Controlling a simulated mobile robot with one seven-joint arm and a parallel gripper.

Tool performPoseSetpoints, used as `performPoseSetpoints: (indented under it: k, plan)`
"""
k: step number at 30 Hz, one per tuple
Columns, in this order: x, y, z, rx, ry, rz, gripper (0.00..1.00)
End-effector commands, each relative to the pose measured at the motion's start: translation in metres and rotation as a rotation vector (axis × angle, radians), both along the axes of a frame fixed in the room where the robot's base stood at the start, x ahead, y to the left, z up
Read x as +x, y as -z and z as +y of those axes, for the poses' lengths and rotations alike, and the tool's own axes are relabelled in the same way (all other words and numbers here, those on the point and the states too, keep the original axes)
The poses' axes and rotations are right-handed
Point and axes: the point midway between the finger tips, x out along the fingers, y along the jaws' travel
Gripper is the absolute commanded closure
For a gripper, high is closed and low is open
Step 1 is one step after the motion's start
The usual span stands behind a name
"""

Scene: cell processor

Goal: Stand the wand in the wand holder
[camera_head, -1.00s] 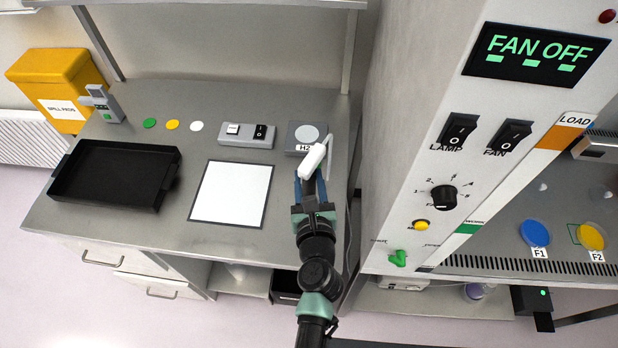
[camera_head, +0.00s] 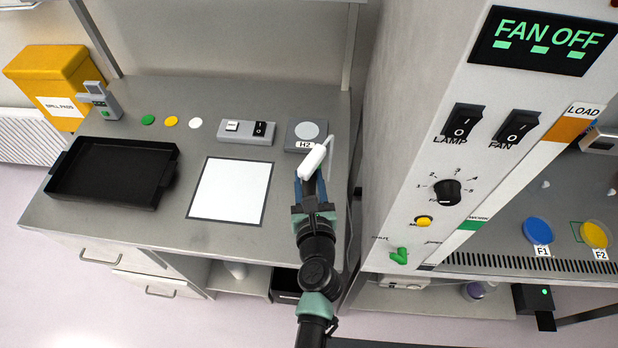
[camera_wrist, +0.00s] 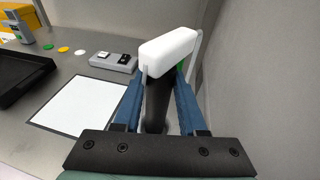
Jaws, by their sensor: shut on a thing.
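My gripper (camera_head: 311,193) is above the right end of the steel bench, in front of the H2 plate. Its blue fingers are shut on the wand, which has a white block-shaped head (camera_head: 313,161) and a dark handle. In the wrist view the white head (camera_wrist: 168,52) sits beyond the fingertips, with the dark handle (camera_wrist: 157,106) between the fingers (camera_wrist: 160,105). A thin pale bar shows beside the head; I cannot tell what it belongs to. A small grey upright stand (camera_head: 99,101) at the bench's back left may be the wand holder.
A black tray (camera_head: 100,202) lies at the left and a white dark-edged mat (camera_head: 230,190) mid-bench. A switch box (camera_head: 246,132) and the H2 plate (camera_head: 306,134) stand at the back. A yellow bin (camera_head: 55,85) is far left. The cabinet (camera_head: 425,150) rises close on the right.

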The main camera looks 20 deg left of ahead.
Motion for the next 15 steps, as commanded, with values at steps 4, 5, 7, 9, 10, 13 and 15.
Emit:
performPoseSetpoints:
  k: [4, 5, 7, 9, 10, 13, 15]
  plan:
    - [0.0004, 0.0044, -0.0001, 0.001, 0.001, -0.002, 1.00]
    - [0.0005, 0.0051, -0.0002, 0.001, 0.001, -0.002, 1.00]
    - [0.0005, 0.0069, -0.0002, 0.000, 0.001, -0.002, 1.00]
    - [0.0006, 0.0054, -0.0002, 0.000, 0.001, -0.002, 1.00]
    - [0.0005, 0.0053, -0.0001, 0.001, 0.001, -0.002, 1.00]
    - [0.0004, 0.0053, -0.0001, 0.001, 0.001, -0.002, 0.47]
    - [0.0004, 0.0055, 0.0000, 0.000, 0.001, -0.001, 0.34]
